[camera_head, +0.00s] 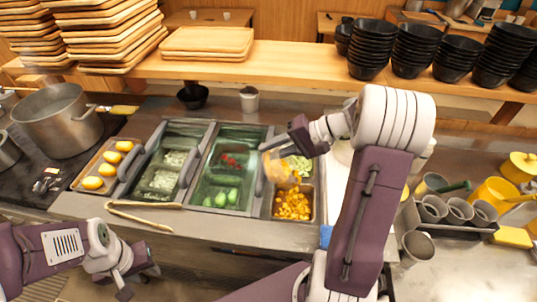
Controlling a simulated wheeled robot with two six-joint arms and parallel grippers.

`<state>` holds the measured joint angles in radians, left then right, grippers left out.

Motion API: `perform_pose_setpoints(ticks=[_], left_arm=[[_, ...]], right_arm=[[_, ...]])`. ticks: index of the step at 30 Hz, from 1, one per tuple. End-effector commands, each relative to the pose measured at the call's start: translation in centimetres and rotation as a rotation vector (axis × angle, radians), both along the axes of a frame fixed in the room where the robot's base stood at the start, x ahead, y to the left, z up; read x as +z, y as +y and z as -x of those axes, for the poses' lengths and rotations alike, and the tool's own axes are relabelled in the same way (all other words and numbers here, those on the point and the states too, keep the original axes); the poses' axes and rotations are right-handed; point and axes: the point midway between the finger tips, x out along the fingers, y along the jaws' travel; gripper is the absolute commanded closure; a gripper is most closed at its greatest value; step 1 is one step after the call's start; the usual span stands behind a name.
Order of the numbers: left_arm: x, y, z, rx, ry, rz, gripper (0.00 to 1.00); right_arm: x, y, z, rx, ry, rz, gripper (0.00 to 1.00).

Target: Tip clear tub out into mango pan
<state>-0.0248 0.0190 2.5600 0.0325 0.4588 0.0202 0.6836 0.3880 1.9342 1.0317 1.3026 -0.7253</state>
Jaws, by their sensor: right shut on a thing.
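My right gripper (272,148) is shut on the clear tub (277,172), a see-through container with a pale orange tint. It holds the tub tilted above the back edge of the mango pan (276,215). Orange mango cubes (293,205) lie in this pan, at the front of the right-hand inset. Whether anything is left inside the tub is hard to tell. My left gripper (138,280) is at the lower left, in front of the counter edge, with its fingers apart and nothing between them.
A pan of green pieces (303,168) sits behind the mango pan. Lidded bins with red and green food (228,165) stand to its left. Wooden tongs (140,216) lie on the front counter. A caddy of metal cups (450,211) stands at right.

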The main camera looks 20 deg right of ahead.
Motion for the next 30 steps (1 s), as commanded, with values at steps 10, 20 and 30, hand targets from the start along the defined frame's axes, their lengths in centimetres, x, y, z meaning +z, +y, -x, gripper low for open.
perform_pose_setpoints(ticks=[10,20,30], left_arm=[[-2.5,0.0,0.0,0.000,0.000,0.000,0.64],[-4.5,0.0,0.0,0.000,0.000,0.000,0.64],[-6.6,0.0,0.0,0.000,0.000,0.000,0.64]], right_arm=[[-0.4,-1.4,0.7,-0.003,-0.067,-0.119,1.00],[-0.8,-2.8,1.5,-0.003,-0.132,-0.236,1.00],[-1.3,-4.5,2.5,-0.004,-0.210,-0.370,1.00]])
